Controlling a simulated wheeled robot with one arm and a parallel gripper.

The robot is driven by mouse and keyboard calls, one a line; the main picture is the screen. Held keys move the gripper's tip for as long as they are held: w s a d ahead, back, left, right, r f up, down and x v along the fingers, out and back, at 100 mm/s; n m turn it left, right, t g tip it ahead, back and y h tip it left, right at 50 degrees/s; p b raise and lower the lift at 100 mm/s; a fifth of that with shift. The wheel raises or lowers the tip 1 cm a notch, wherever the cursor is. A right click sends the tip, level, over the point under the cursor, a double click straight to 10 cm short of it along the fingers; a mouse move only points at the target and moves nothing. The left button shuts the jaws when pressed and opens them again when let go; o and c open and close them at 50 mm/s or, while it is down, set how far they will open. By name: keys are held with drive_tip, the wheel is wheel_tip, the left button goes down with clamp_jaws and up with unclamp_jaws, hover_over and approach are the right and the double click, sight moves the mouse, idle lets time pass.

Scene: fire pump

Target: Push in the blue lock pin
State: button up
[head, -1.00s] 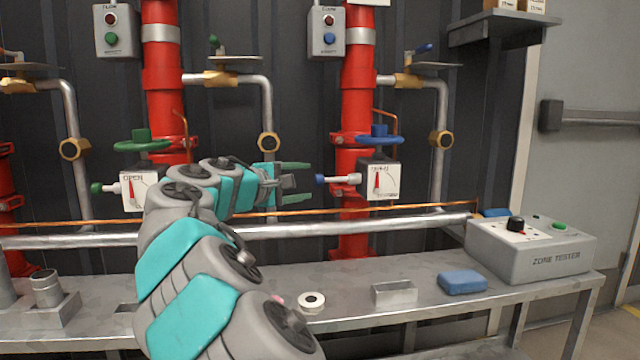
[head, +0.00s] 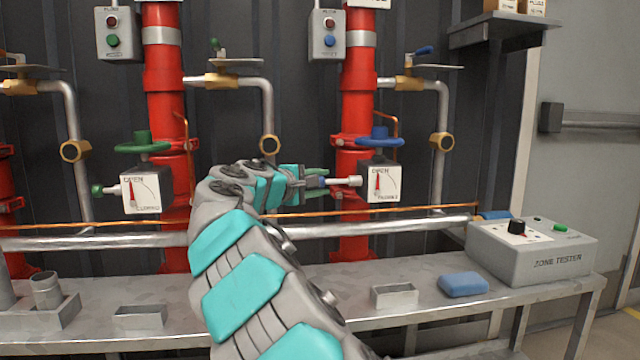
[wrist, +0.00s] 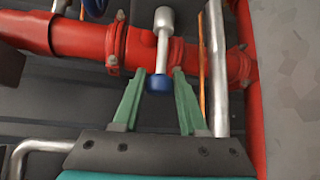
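The blue lock pin (head: 345,181) sticks out to the left from the white indicator box (head: 384,184) below the blue handwheel. It has a pale metal shaft and a blue knob at its outer end. In the wrist view, the blue knob (wrist: 159,83) sits between the fingertips of my gripper (wrist: 160,74). The green fingers are apart, with a gap visible on each side of the knob. In the head view, my gripper (head: 318,180) is at the knob end of the pin, and the knob is partly hidden by it.
A similar green-knobbed pin (head: 104,190) is on the left indicator box (head: 141,192). Red pipes stand behind, and a copper line (head: 420,208) runs below. The bench (head: 430,312) holds a tester (head: 535,250), a blue sponge (head: 463,284) and a metal tray (head: 394,296).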

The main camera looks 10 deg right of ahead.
clamp_jaws()
idle(1.0)
